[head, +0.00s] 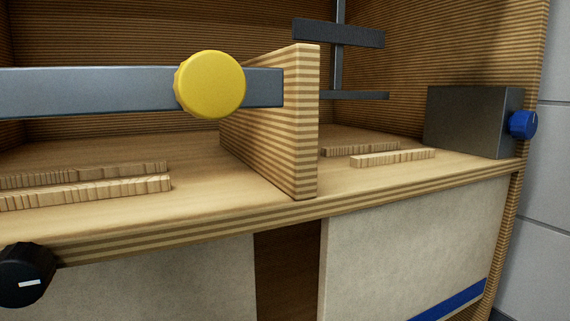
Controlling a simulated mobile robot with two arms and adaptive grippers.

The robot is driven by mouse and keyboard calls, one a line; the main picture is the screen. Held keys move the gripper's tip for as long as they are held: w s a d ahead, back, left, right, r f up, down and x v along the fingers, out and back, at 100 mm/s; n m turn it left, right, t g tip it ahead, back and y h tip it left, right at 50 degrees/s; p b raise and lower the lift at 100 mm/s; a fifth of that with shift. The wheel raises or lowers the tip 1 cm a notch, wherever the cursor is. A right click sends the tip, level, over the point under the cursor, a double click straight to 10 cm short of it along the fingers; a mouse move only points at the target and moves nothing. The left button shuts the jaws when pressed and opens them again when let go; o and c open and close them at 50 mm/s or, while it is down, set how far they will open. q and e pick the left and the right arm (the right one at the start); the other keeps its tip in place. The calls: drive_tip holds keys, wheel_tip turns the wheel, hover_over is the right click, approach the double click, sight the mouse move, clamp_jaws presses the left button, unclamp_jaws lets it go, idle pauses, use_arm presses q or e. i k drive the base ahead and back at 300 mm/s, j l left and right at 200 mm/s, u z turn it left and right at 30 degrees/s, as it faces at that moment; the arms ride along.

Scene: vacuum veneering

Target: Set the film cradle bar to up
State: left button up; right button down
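A flat grey metal bar (90,92) runs level across the left compartment, from the left picture edge to the wooden divider. A large round yellow knob (211,84) sits on its front near the right end. This looks like the film cradle bar, but no label shows. The bar is well above the shelf floor, and its left end is outside the picture. A dark upright post with crosspieces (338,34) stands in the right compartment behind the divider. Neither of my grippers is in view.
The striped wooden divider (307,125) splits the shelf (235,202). Low slatted wooden strips (393,158) lie on both sides. A grey box (468,120) with a blue knob (523,124) stands right. A black knob (25,274) is at lower left. Pale panels (400,255) hang below.

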sight(337, 34)
drive_tip(key=k, duration=1.5)
